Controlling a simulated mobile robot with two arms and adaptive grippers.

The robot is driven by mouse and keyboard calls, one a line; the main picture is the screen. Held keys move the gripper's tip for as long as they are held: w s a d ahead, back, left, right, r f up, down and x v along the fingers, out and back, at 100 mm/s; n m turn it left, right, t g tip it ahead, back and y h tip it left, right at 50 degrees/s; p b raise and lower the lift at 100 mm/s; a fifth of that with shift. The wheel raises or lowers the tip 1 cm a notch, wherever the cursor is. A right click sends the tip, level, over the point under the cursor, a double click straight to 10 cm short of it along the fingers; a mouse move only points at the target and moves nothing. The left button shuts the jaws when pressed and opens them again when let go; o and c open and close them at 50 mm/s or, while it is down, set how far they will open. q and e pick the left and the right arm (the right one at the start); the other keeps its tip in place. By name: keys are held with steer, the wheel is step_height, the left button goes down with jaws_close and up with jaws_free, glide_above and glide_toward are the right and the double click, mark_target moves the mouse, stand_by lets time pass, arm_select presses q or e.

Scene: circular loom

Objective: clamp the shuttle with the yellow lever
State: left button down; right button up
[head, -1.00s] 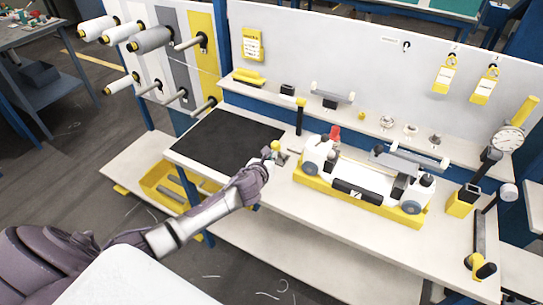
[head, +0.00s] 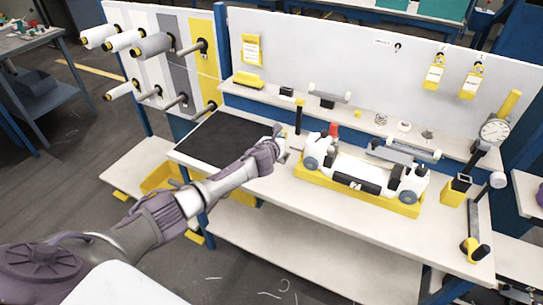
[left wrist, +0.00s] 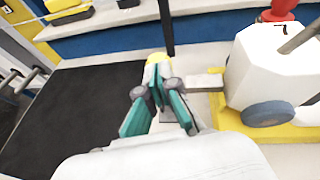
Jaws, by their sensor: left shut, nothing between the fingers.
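The shuttle (head: 350,172) is a white body with blue-grey round parts. It sits in a yellow cradle (head: 330,188) on the bench, and its near end shows in the left wrist view (left wrist: 268,72). My left gripper (head: 277,131) is left of the shuttle, over the bench top. In the left wrist view its teal fingers (left wrist: 160,88) are shut and empty. The lever's yellow knob (left wrist: 156,58) shows just beyond the fingertips; I cannot tell whether they touch it. In the head view my gripper hides the lever. My right gripper is out of view.
A black mat (head: 205,140) lies left of the cradle. A dark post (head: 299,117) stands behind my gripper, and a red knob (head: 334,130) rises by the shuttle. A shelf (head: 370,118) runs along the back. A dial gauge (head: 494,131) stands at the right.

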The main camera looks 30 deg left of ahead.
arm_select(q)
steer(key=w, duration=0.3)
steer(key=shift+w+b, duration=0.15)
steer(key=shift+b, duration=0.15)
steer(key=shift+w+r, duration=0.1)
steer(key=shift+w, duration=0.35)
steer(key=shift+w+b, duration=0.3)
steer(key=shift+w, duration=0.35)
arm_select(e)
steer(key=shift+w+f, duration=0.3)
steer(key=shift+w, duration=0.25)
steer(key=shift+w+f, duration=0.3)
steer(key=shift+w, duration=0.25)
arm_select(q)
steer(key=shift+r, duration=0.25)
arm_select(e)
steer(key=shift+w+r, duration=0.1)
